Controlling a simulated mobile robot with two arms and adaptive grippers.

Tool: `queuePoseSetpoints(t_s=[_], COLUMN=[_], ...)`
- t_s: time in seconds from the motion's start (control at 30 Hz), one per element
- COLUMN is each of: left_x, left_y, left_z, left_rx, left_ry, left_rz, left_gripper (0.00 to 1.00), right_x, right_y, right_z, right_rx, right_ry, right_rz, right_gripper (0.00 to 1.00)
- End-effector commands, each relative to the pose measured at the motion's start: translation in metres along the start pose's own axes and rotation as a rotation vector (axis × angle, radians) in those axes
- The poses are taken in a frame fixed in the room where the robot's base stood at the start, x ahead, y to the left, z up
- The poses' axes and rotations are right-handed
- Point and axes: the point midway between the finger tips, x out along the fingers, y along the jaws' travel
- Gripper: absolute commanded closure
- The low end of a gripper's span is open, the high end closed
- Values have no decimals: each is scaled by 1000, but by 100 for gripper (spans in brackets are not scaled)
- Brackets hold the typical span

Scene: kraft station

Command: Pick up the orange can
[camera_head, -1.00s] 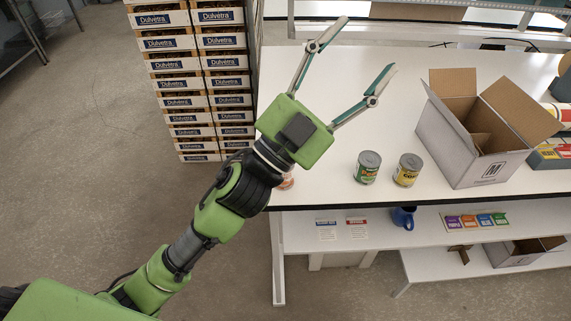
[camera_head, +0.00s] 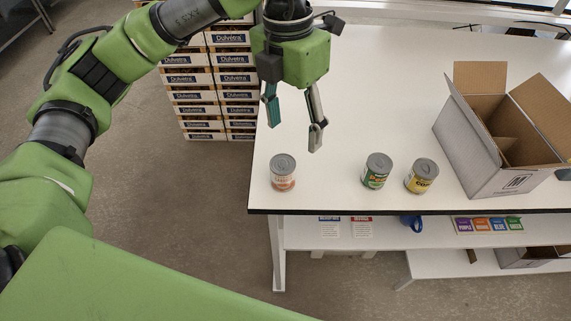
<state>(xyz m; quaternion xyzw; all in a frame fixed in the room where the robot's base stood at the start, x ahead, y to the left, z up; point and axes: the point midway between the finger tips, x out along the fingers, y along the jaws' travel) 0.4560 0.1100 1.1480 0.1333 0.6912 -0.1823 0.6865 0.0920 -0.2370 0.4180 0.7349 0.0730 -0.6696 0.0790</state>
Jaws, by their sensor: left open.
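The orange can (camera_head: 283,173), with a grey lid and an orange and white label, stands upright near the front left corner of the white table. My left gripper (camera_head: 293,132) is above the table, behind and above the orange can, with its fingers pointing down towards the front of the table. The fingers are apart with nothing between them, and they do not touch the can. My right gripper is not in view.
A green-labelled can (camera_head: 376,171) and a yellow-labelled can (camera_head: 421,176) stand to the right on the table (camera_head: 370,95). An open cardboard box (camera_head: 487,165) is further right. Stacked crates (camera_head: 205,108) stand on the floor left of the table. A shelf (camera_head: 385,236) is below.

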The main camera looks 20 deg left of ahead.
Motion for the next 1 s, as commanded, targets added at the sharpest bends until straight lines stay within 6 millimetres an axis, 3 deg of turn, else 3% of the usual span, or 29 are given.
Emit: queuePoseSetpoints(t_s=[0.17,0.5,0.73,1.0], left_x=[1,59,79,112], left_y=[20,23,25,31], left_z=[-3,-4,-4,-6], left_rx=[-33,-31,-31,-30], left_ry=[12,14,10,15], left_rz=[72,69,69,67], left_gripper=[42,42,42,42], right_x=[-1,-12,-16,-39], right_y=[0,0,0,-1], right_z=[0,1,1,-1], right_rx=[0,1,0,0], right_ry=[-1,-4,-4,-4], right_rz=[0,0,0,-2], right_gripper=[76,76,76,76])
